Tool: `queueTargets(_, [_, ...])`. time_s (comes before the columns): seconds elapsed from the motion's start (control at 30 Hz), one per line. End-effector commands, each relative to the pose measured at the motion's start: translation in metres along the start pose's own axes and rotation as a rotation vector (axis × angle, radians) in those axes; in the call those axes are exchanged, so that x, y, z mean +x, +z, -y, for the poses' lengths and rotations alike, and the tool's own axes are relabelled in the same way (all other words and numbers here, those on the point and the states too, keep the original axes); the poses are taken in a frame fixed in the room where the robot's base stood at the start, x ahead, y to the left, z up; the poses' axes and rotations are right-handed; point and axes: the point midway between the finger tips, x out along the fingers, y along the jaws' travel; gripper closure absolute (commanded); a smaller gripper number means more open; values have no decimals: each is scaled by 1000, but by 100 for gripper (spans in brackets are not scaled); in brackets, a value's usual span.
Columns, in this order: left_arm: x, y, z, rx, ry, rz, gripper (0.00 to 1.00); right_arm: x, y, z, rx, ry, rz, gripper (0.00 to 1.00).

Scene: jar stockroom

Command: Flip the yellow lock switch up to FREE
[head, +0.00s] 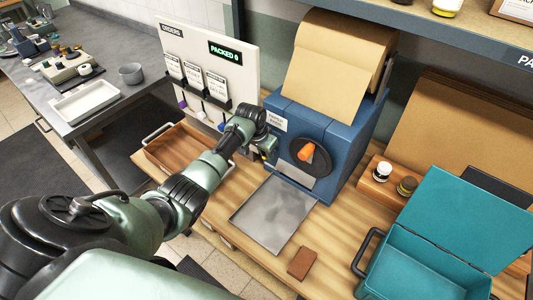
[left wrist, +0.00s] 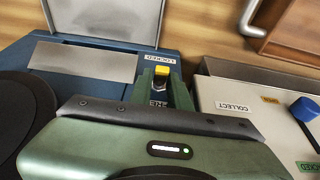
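The yellow lock switch (left wrist: 161,71) is on the side of the blue paper dispenser (left wrist: 100,30), in front of my left gripper in the left wrist view. A LOCKED label (left wrist: 157,58) is beside its yellow tip. Another label (left wrist: 158,104) is mostly hidden by my gripper. Green finger parts lie close around the switch's metal stem; contact is unclear. In the head view my left gripper (head: 267,147) is at the left side of the dispenser (head: 345,125), and the switch is hard to make out. My right gripper is not in view.
The dispenser has a black disc with an orange knob (head: 306,152). A metal tray (head: 272,213) lies in front of it. A white orders board (head: 222,50) and wooden tray (head: 185,148) are at left. A teal box (head: 428,262) is at right, a brown block (head: 301,263) near the front edge.

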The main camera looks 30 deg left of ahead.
Motion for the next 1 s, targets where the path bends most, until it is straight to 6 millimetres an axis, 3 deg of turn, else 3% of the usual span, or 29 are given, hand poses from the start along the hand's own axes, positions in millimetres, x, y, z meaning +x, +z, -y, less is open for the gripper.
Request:
queueTargets(0.47, [-5,0,0,0,0,-1,64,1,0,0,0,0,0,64])
queueTargets(1.0, [-74,-1,0,0,0,-3,64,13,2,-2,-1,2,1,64])
